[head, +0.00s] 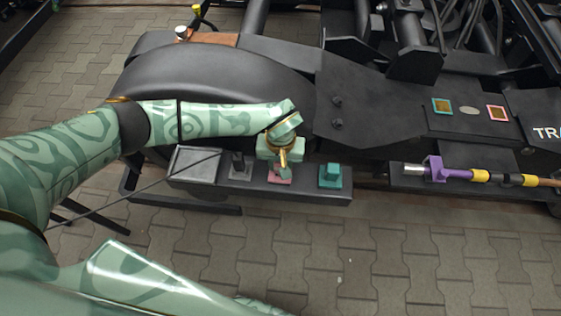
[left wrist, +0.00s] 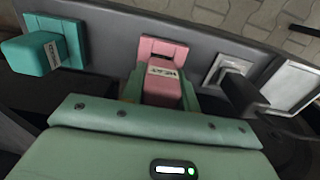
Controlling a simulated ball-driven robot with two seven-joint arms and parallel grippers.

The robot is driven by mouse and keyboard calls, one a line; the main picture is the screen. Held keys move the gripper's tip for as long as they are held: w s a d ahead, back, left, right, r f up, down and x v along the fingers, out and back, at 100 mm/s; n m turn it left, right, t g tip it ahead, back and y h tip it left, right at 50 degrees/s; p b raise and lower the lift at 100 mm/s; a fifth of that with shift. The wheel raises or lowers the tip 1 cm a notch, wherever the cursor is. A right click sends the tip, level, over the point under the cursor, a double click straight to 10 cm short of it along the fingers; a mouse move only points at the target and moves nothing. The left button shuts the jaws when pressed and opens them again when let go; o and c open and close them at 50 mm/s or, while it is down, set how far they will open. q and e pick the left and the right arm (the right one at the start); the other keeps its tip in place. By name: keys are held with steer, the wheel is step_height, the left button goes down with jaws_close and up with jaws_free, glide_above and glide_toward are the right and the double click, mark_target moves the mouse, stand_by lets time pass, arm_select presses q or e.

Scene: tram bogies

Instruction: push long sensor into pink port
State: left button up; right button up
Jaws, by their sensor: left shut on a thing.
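A pink port plate (left wrist: 163,47) is on the side of a dark bar, with a pink labelled block (left wrist: 161,85) standing out from it. My left gripper (head: 282,166) is shut on this block, one finger on each side. The block's lower end is hidden behind the gripper body in the left wrist view; I cannot tell how deep it sits in the port. The pink port also shows partly in the head view (head: 280,180), under the gripper. No separate long sensor can be made out for certain. My right gripper is not in view.
A teal block (head: 330,172) sits right of the pink port, and a dark plug (head: 240,164) with a cable sits left. A purple and yellow rod-shaped tool (head: 458,174) lies on a dark ledge at right. Paved ground in front is clear.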

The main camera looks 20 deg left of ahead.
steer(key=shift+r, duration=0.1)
arm_select(q)
steer(key=shift+f, duration=0.5)
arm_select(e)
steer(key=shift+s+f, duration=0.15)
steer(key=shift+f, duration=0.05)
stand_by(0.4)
arm_select(q)
steer(key=o, duration=1)
step_height(320, 180, up, 16)
steer(key=p, duration=0.7)
steer(key=shift+r, duration=0.15)
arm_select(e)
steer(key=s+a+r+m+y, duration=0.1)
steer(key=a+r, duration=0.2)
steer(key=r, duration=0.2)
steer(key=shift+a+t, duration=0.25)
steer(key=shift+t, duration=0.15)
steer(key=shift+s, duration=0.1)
